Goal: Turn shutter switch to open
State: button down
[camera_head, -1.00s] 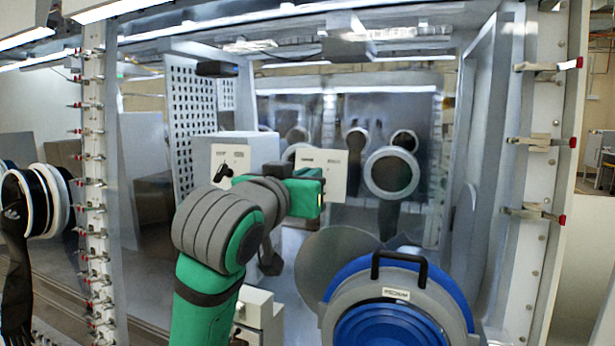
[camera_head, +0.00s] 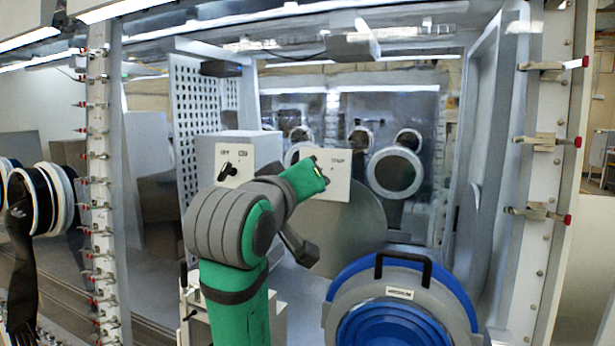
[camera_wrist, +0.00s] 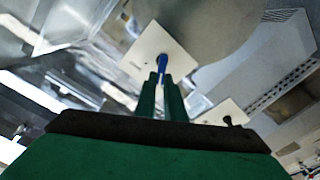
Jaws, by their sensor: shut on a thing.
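A white switch panel (camera_head: 340,172) stands in the head view, right of the grey box; its small label is not readable. My gripper (camera_head: 326,168) is in front of this panel and covers its lower left part. In the wrist view the same panel (camera_wrist: 148,48) carries a blue switch lever (camera_wrist: 162,62). My gripper's green fingers (camera_wrist: 161,84) are closed around the lever's near end. The lever itself is hidden behind my gripper in the head view. A second white panel (camera_head: 238,160) with a black knob (camera_head: 227,172) is at left.
A large grey round plate (camera_head: 345,232) is below the switch panel. A blue and grey round port (camera_head: 395,315) with a black handle fills the lower right. Glove ports (camera_head: 396,172) are behind. A perforated wall (camera_head: 187,115) stands at left.

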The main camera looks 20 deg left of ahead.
jog(key=shift+a+f, duration=0.1)
dwell(0.4)
jog(key=c, duration=1.8)
grip_release()
jog(key=shift+w, duration=0.2)
jog(key=shift+c, duration=0.2)
jog(key=s, duration=1.1)
jog(key=shift+d, duration=0.2)
jog(key=shift+a, duration=0.1)
